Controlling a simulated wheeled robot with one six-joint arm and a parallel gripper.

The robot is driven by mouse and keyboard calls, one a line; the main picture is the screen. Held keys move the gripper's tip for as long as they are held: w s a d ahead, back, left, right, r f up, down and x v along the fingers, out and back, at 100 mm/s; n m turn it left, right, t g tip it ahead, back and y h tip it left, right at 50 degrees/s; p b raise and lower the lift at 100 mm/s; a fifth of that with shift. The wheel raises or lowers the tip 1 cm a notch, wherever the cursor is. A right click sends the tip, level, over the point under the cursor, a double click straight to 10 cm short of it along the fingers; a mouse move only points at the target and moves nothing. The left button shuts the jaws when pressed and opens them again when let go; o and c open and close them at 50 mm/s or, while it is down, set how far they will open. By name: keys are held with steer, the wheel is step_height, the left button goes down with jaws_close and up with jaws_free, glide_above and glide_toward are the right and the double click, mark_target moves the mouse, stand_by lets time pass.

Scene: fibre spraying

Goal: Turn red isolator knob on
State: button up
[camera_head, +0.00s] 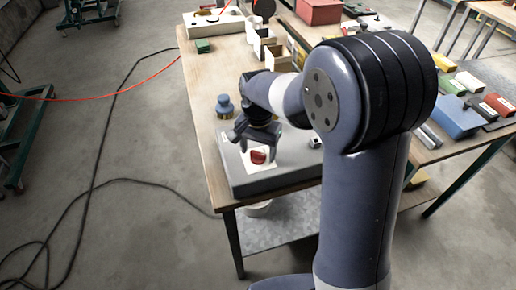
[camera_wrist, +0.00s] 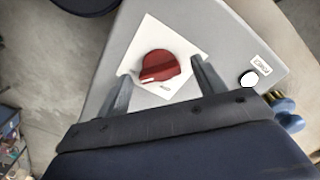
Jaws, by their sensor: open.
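The red isolator knob (camera_head: 259,156) sits on a white square plate on top of a grey box (camera_head: 280,178) at the near end of the wooden table. In the wrist view, the red knob (camera_wrist: 159,66) lies on the white plate (camera_wrist: 190,42), with a pale pointer mark at its lower left end. My gripper (camera_head: 246,140) is above the box, close to the knob. In the wrist view its two fingers (camera_wrist: 162,84) are apart, one on each side of the knob. The fingers show no clear contact with it.
A white round button (camera_wrist: 249,80) and a small label (camera_wrist: 262,63) are on the grey box. A blue-topped item (camera_head: 225,106) stands behind the box at left. A green block (camera_head: 203,46) and small bins (camera_head: 268,46) are farther back. Another table with coloured boxes (camera_head: 455,115) is at right.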

mark_target(258, 153)
step_height(258, 153, up, 11)
steer(key=shift+b, duration=0.3)
steer(key=shift+f, duration=0.1)
step_height(258, 153, down, 11)
steer(key=shift+r+p, duration=0.1)
steer(key=shift+p, duration=0.25)
stand_by(0.4)
stand_by(0.5)
